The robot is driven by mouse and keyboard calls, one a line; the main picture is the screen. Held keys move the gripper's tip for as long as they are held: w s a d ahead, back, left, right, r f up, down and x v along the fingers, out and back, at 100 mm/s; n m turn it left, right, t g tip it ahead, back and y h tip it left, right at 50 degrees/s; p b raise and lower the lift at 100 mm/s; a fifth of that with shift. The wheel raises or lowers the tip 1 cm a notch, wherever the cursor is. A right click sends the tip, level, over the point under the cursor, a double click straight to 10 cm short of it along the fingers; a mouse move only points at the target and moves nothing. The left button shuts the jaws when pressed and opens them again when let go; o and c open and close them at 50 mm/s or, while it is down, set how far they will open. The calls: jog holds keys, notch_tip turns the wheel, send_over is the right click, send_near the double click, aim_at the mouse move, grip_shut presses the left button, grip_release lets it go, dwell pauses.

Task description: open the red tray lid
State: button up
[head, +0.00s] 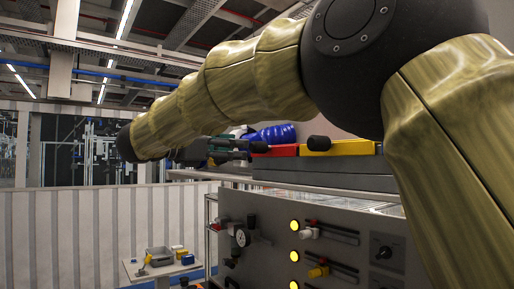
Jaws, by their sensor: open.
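The red tray (284,151) sits on the raised grey top of the unit, just left of the yellow tray (345,148). Only its front side shows; from this low angle I cannot see the upper face of its lid. My gripper (240,151) is open, just left of the red tray at about the same height in the picture. Its dark fingers point right. A dark rounded piece (259,147) shows at the red tray's left end; I cannot tell whether it is a lid knob or a fingertip, or whether there is contact.
A black knob (319,143) stands at the yellow tray. Blue coiled hose (271,134) lies behind the red tray. Below is a grey control panel (275,235) with lit yellow lamps and valves. A small table (160,267) with bins stands at lower left. My arm crosses the upper view.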

aim_at(251, 148)
jog(key=p+x, duration=0.3)
jog(key=x, duration=0.4)
jog(key=shift+w+d, duration=0.2)
jog(key=shift+w, duration=0.05)
jog(key=shift+w+d+f, duration=0.15)
jog(key=shift+w+d, duration=0.25)
jog(key=shift+s, duration=0.1)
grip_shut()
